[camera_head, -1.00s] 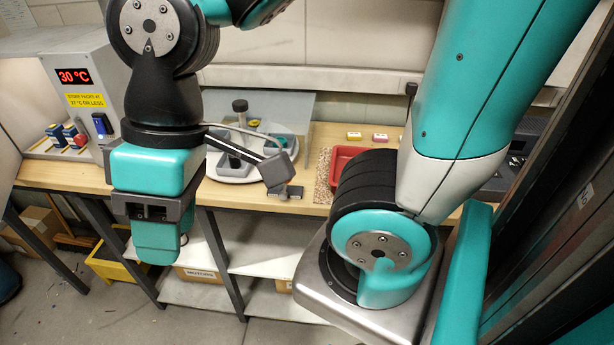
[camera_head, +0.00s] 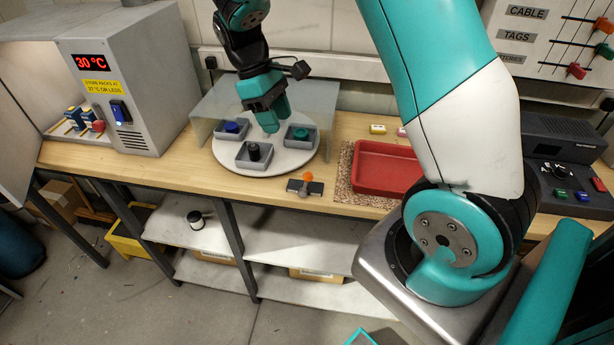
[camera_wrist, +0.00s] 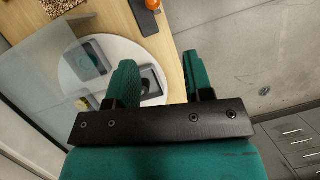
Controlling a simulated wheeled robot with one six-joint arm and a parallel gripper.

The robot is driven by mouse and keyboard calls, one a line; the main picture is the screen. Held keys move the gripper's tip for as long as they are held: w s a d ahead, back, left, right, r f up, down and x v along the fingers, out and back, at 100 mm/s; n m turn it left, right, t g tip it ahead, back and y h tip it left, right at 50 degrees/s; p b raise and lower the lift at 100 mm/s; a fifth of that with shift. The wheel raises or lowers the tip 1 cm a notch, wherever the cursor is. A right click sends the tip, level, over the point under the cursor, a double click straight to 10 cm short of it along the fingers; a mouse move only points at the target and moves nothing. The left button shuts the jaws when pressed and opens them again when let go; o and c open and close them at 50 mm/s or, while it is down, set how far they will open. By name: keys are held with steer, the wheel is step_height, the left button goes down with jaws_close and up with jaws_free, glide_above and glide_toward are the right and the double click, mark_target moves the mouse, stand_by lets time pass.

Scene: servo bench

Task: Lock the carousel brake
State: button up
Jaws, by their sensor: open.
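The carousel is a white round turntable (camera_head: 290,160) on the bench, bearing grey trays. The front tray (camera_head: 242,164) holds a black-capped piece, the left a blue one, the right a green one. A small dark brake base (camera_head: 316,187) with an orange knob (camera_head: 308,177) and a grey stub sits at the bench's front edge, right of the carousel. My gripper (camera_head: 278,118) is above the carousel, behind and left of the brake, apart from it. In the wrist view the gripper (camera_wrist: 160,62) is open and empty; the brake base (camera_wrist: 142,17) shows at the top, the knob partly cut off.
A clear screen (camera_head: 320,100) stands around the carousel's back. A red tray (camera_head: 385,168) lies right of the brake. A cabinet (camera_head: 140,75) reading 30 °C stands left. A dark device (camera_head: 555,150) is at far right. The bench between cabinet and carousel is clear.

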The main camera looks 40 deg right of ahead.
mark_target(307, 181)
steer(key=p+x, duration=0.1)
steer(key=x, duration=0.5)
steer(key=p+x, duration=0.1)
steer(key=x, duration=0.5)
steer(key=d+p+x, duration=0.1)
steer(key=p+x, duration=0.1)
steer(key=x, duration=0.4)
steer(key=shift+w+f, duration=0.1)
jaws_close()
steer(key=shift+a, duration=0.15)
